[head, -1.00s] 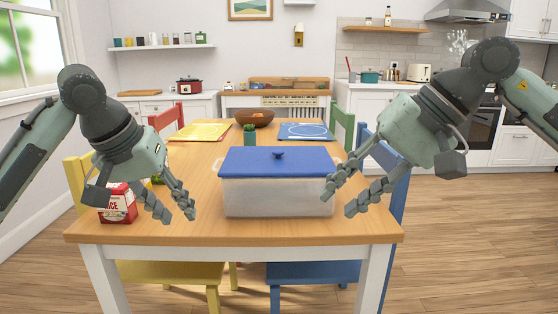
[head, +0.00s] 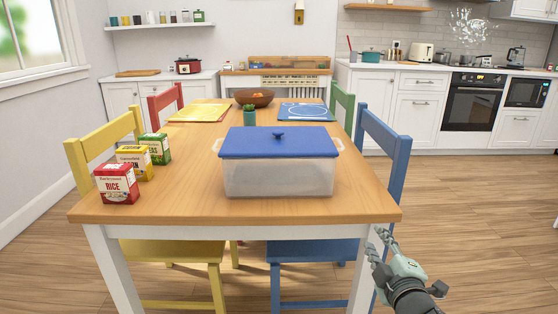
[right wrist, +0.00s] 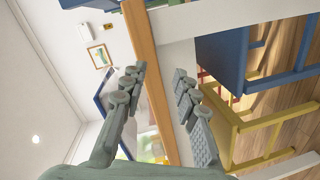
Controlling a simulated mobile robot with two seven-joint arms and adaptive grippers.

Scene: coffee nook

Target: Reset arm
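My right gripper (head: 380,245) is low in the head view, beside the front right corner of the table and apart from it. In the right wrist view its two fingers (right wrist: 160,72) stand apart with nothing between them, so it is open and empty. My left gripper is out of view. On the wooden table (head: 190,205) stands a clear bin (head: 278,180) with a blue lid (head: 280,143) on it.
A rice box (head: 117,184), a yellow box (head: 134,162) and a green box (head: 156,148) stand at the table's left. A blue chair (head: 383,150) is at the right side and a yellow chair (head: 105,145) at the left. Floor right of the table is clear.

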